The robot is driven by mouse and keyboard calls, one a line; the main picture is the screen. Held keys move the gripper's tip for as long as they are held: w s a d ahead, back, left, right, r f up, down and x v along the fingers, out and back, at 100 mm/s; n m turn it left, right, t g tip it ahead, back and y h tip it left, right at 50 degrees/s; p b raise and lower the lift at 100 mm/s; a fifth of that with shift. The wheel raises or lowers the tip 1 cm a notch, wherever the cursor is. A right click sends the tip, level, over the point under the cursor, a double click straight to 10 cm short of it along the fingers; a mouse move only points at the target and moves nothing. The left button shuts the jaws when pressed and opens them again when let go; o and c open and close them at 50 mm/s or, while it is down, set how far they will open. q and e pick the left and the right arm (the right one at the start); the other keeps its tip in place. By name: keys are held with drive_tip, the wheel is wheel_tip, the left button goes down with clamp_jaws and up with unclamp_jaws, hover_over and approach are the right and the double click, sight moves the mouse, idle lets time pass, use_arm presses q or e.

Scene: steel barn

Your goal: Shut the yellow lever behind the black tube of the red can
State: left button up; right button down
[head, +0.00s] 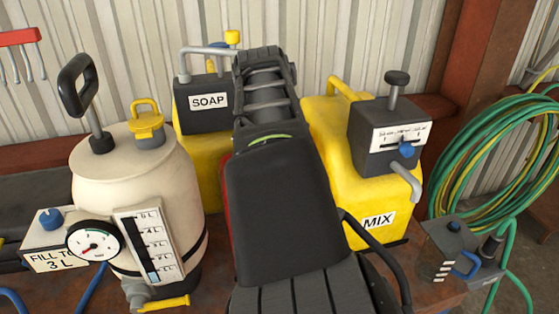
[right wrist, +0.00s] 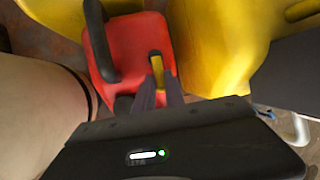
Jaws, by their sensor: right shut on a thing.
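The red can (right wrist: 140,27) shows from above in the right wrist view. In the head view my right arm covers it but for a thin red edge (head: 226,200). Its black tube (right wrist: 101,42) stands at the can's left part in the wrist view. The yellow lever (right wrist: 157,68) lies to the right of the tube, between the fingers of my right gripper (right wrist: 160,84). That gripper is shut on the lever, and its fingers hide part of it. I cannot tell the lever's angle. My left gripper is not in view.
A cream tank (head: 145,185) with a gauge stands close on the left. A yellow SOAP container (head: 200,145) stands behind, and a yellow MIX container (head: 335,140) stands right of my arm. A green hose coil (head: 490,160) hangs at the right.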

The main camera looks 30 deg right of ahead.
idle(0.3)
drive_tip(key=c, duration=1.4)
unclamp_jaws()
drive_tip(key=shift+r, duration=0.1)
drive_tip(key=v, duration=0.7)
drive_tip(key=shift+r, duration=0.35)
drive_tip(key=shift+s+a, duration=0.15)
